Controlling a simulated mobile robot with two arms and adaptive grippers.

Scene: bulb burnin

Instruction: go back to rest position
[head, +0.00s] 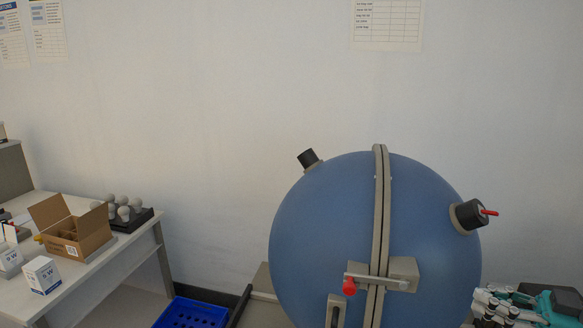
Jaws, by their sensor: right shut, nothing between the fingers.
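My right gripper (492,306) shows at the lower right edge, just right of the big blue sphere (325,225). It is shut and holds nothing; its lower part is cut off by the frame. The sphere has a grey vertical seam band, a latch with a red knob (349,286), and two dark round fittings on its upper sides. The sphere is closed along its seam. My left gripper is not in view.
At left, a pale table (120,252) holds an open cardboard box (92,240), small white boxes (42,274) and a black tray (133,222) of several bulbs. A blue crate (190,314) is on the floor between table and sphere. The wall behind is bare except for posters.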

